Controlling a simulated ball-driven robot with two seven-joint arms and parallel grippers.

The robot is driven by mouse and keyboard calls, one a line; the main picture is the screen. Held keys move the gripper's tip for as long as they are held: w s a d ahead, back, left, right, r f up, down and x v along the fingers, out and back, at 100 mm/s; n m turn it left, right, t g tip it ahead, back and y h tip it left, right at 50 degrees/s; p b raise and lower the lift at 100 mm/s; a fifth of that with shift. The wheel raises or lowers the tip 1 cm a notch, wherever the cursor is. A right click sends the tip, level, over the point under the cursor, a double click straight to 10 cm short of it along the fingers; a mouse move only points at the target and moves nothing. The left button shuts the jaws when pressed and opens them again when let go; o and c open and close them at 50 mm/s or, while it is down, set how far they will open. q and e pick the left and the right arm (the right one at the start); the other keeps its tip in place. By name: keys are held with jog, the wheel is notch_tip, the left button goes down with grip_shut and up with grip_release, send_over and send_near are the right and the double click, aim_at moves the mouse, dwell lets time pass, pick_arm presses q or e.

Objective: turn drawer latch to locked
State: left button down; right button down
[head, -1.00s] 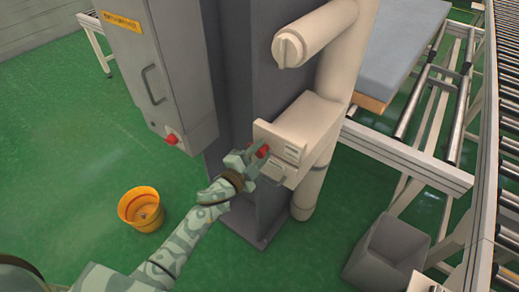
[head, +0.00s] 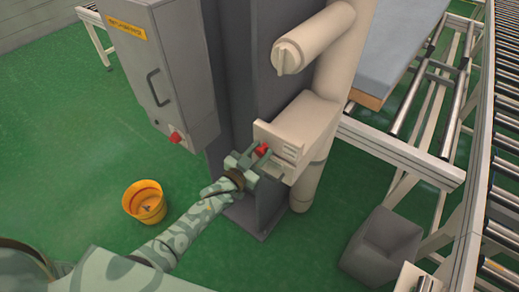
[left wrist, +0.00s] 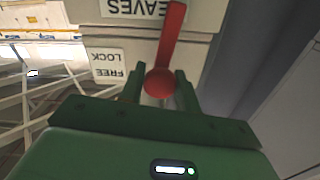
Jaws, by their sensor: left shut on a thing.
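The red drawer latch (head: 262,149) is on the front of a cream box fixed to the dark column. In the left wrist view the red latch (left wrist: 170,42) has a round hub between my fingers and a long arm pointing up the picture, slightly right. My left gripper (head: 256,156) is at the latch; in the left wrist view its fingers (left wrist: 160,88) stand on both sides of the hub, shut on it. A label reading FREE and LOCK (left wrist: 107,66) shows upside down to the left of the latch. My right gripper is not in view.
A grey cabinet (head: 165,70) with a handle and red knob hangs left of the column (head: 240,75). A cream pipe (head: 335,60) rises behind the box. A yellow bucket (head: 145,203) and a grey bin (head: 383,245) stand on the green floor. Roller conveyors are at right.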

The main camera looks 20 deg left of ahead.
pick_arm(q)
jog(key=shift+n, duration=0.8)
jog(key=shift+p, duration=0.3)
jog(key=c, duration=1.1)
grip_release()
jog(key=v, duration=1.6)
jog(key=shift+s, duration=0.2)
jog(key=shift+a, duration=0.1)
